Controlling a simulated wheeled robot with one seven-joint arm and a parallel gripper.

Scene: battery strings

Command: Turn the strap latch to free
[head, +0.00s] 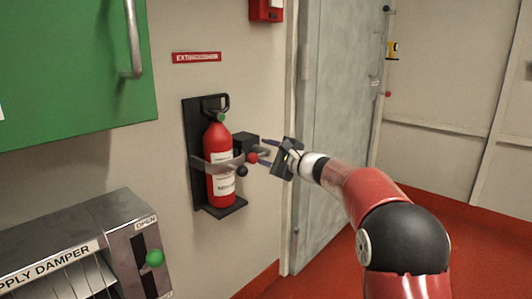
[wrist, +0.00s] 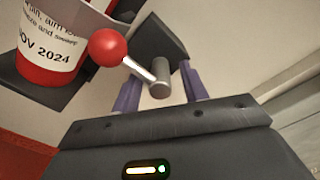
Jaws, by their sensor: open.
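The strap latch is a short metal lever with a red ball knob (head: 252,157) beside a dark box (head: 245,143) on the wall bracket. In the wrist view the red knob (wrist: 108,47) is at upper left, and its rod runs down right to a metal cylinder (wrist: 160,80). My gripper (head: 266,153) is open, right of the latch and pointing at it. In the wrist view its purple fingers (wrist: 159,90) stand on either side of the cylinder, with the knob outside them. I cannot tell whether they touch it. A grey strap (head: 203,164) crosses the red extinguisher (head: 220,145).
A green cabinet (head: 75,65) hangs at upper left, above a grey damper unit (head: 130,235) with a green knob. A grey door (head: 335,120) stands behind my arm. Red floor is open at right.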

